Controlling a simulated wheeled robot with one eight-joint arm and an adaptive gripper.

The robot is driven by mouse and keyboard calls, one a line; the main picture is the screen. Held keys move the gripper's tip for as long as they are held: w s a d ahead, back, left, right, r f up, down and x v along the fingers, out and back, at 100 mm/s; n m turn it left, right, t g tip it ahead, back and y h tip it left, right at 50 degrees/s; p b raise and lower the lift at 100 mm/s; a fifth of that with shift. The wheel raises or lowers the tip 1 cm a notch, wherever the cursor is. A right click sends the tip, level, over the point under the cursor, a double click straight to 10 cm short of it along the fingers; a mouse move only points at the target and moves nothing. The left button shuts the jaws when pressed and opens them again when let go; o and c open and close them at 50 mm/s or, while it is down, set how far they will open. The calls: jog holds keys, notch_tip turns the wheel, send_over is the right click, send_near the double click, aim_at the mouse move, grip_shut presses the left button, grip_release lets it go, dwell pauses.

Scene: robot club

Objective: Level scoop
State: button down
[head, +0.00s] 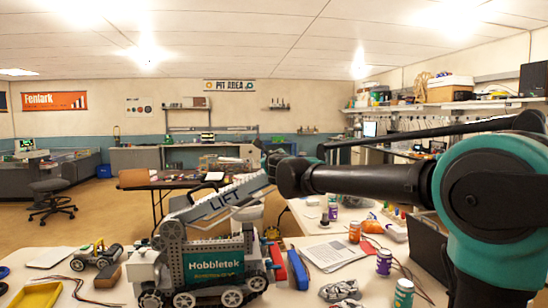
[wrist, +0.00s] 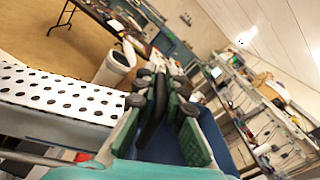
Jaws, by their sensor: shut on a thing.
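The model robot marked Hobbletek (head: 213,265) stands on wheels on the near table. Its grey arm marked LIFT (head: 222,204) slopes up to the right, and its white perforated side shows in the wrist view (wrist: 55,97). My gripper (head: 270,165) is at the arm's upper end. In the wrist view its green-padded fingers (wrist: 158,85) are closed around a dark curved piece (wrist: 152,118). This seems part of the blue scoop (wrist: 214,140), seen between and right of the fingers. My arm hides most of the scoop in the head view, so its tilt cannot be told.
The near table (head: 120,290) also holds a small wheeled vehicle (head: 97,258), a blue block (head: 298,270), papers (head: 332,254) and several jars, one purple (head: 384,262). A dark laptop-like panel (head: 428,245) stands right. Open floor (head: 110,205) lies beyond.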

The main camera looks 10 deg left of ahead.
jog(key=shift+s+a+f+n, duration=0.15)
jog(key=shift+a+n, duration=0.25)
jog(key=shift+n, duration=0.4)
jog(key=c, duration=1.6)
grip_release()
jog(key=shift+s, duration=0.1)
jog(key=v, duration=1.2)
